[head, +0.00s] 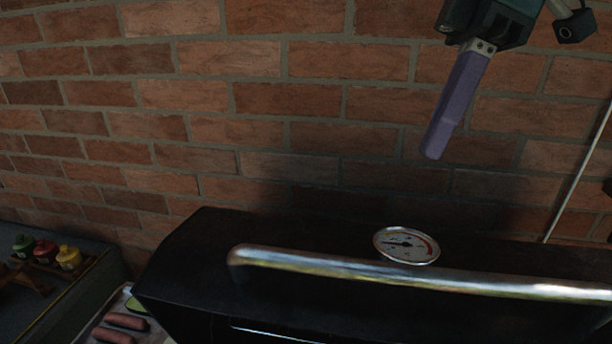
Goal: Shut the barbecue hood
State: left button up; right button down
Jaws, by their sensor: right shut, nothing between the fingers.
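The black barbecue hood (330,235) fills the lower middle and right of the head view. A long chrome handle (420,277) runs across it, and a round dial gauge (406,245) sits just behind the handle. The hood's lower edge is mostly cut off by the picture's bottom, so I cannot tell how far it stands open. My right gripper (433,153) is shut and empty, its purple fingers pointing down. In the picture it is above the gauge and handle, apart from both. My left gripper is not in view.
A brick wall (200,100) stands behind the barbecue. At the lower left are sausages (118,338) and a green slice (134,306) on a pale tray. Further left, small green, red and yellow bottles (69,257) stand in a wooden rack. A thin pale cable (575,182) hangs at right.

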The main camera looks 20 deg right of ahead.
jog(key=p, duration=0.2)
send_near(391, 264)
notch_tip(391, 264, down, 3)
jog(key=w, duration=0.2)
jog(key=s+a+f+p, duration=0.1)
jog(key=f+p, duration=0.1)
jog(key=shift+s+a+p, duration=0.15)
jog(key=shift+a+p, duration=0.1)
jog(key=shift+p, duration=0.15)
jog(key=shift+s+a+f, duration=0.15)
jog(key=shift+s+f, duration=0.05)
jog(key=shift+f, duration=0.35)
